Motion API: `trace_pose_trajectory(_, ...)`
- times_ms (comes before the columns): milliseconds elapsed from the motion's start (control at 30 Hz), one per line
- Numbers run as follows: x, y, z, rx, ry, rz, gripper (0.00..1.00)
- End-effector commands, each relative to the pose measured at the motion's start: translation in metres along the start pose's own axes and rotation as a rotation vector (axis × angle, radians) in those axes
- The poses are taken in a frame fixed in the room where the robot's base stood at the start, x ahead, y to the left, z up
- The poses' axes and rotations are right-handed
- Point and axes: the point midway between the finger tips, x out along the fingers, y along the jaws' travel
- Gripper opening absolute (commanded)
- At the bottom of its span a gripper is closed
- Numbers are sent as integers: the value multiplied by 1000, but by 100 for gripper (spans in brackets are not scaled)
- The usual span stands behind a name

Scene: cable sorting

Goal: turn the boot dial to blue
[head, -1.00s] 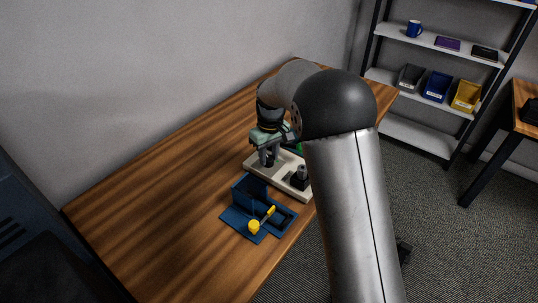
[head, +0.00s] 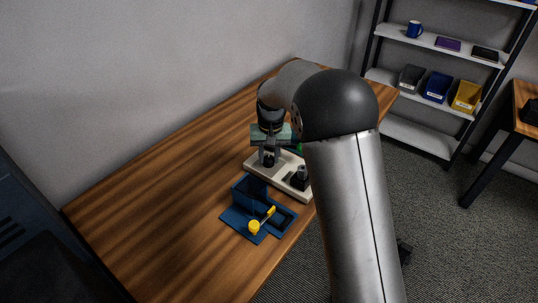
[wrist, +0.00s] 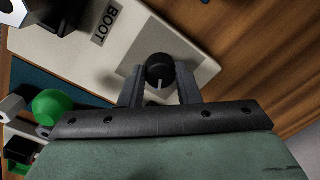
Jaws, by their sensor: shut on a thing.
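The boot dial (wrist: 160,68) is a round black knob with a white pointer line, on a cream panel (wrist: 190,45) beside a "BOOT" label (wrist: 106,26). In the wrist view its pointer line points toward my gripper body. My gripper (wrist: 159,85) is shut on the dial, with one finger on each side of it. In the head view my gripper (head: 268,157) reaches down onto the far left part of the panel (head: 258,170), and its fingers mostly hide the dial. I see no blue mark around the dial.
A black part (head: 300,178) stands on the panel's near end. In front is a blue holder (head: 232,222) with yellow-ended pieces. A green round part (wrist: 55,107) is beside the panel. The wooden table (head: 150,200) is clear to the left.

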Motion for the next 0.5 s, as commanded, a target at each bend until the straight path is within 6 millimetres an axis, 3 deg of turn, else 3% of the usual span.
trace_pose_trajectory(333, -1, 0, -1, 2, 3, -1, 7)
trace_pose_trajectory(367, -1, 0, -1, 2, 3, -1, 32)
trace_pose_trajectory(400, -1, 0, -1, 2, 3, -1, 43)
trace_pose_trajectory(433, -1, 0, -1, 2, 3, -1, 51)
trace_pose_trajectory(500, -1, 0, 0, 2, 2, -1, 51)
